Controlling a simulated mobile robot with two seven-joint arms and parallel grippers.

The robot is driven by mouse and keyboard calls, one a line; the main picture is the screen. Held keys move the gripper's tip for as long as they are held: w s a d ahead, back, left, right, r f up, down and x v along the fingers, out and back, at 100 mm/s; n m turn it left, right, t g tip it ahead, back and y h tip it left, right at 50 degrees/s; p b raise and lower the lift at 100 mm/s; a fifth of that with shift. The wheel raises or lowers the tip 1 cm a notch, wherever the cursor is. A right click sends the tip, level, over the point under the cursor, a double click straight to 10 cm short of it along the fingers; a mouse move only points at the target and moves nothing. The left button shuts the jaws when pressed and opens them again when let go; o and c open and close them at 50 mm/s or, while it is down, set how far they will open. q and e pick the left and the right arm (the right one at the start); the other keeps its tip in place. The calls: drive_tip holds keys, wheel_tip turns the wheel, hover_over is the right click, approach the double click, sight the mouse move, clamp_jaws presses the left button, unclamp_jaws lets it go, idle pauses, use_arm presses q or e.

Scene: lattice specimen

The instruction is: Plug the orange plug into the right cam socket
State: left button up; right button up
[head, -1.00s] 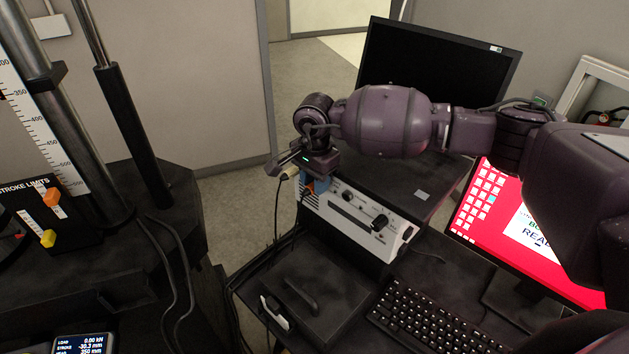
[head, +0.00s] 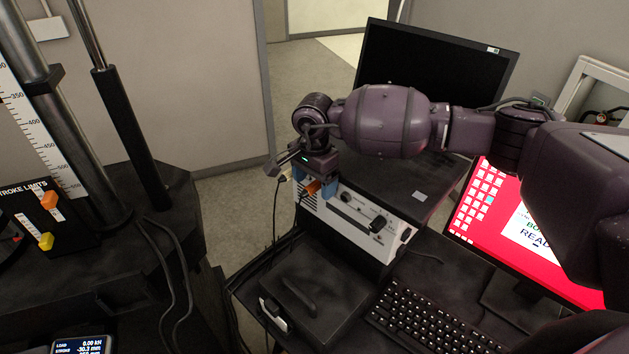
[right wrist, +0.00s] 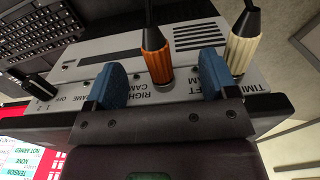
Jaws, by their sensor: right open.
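The orange plug (right wrist: 156,55) stands on the control box panel, its cable rising from its top; it also shows in the head view (head: 313,187). Its lower end meets the panel beside the "RIGHT CAM" lettering (right wrist: 146,87). The right cam socket is hidden beneath it, and how deep the plug sits cannot be told. My right gripper (right wrist: 158,76) is open, its blue fingers spread on either side of the plug with visible gaps; it also shows in the head view (head: 313,181). My left gripper is not in view.
A cream plug (right wrist: 244,42) stands on the panel near the "TIMING" lettering, close to one finger. The control box (head: 366,221) has black knobs. A keyboard (head: 430,318), a red screen (head: 472,205) and a dark monitor (head: 440,70) are around it.

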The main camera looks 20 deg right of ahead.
sight(314, 183)
drive_tip(key=shift+r+p, duration=0.8)
drive_tip(key=shift+r, duration=1.55)
use_arm(q)
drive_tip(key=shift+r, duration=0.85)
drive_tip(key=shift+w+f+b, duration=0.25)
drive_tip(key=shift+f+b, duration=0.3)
drive_tip(key=shift+b, duration=0.35)
use_arm(e)
wheel_tip(314, 183, up, 11)
drive_tip(key=shift+f, duration=0.15)
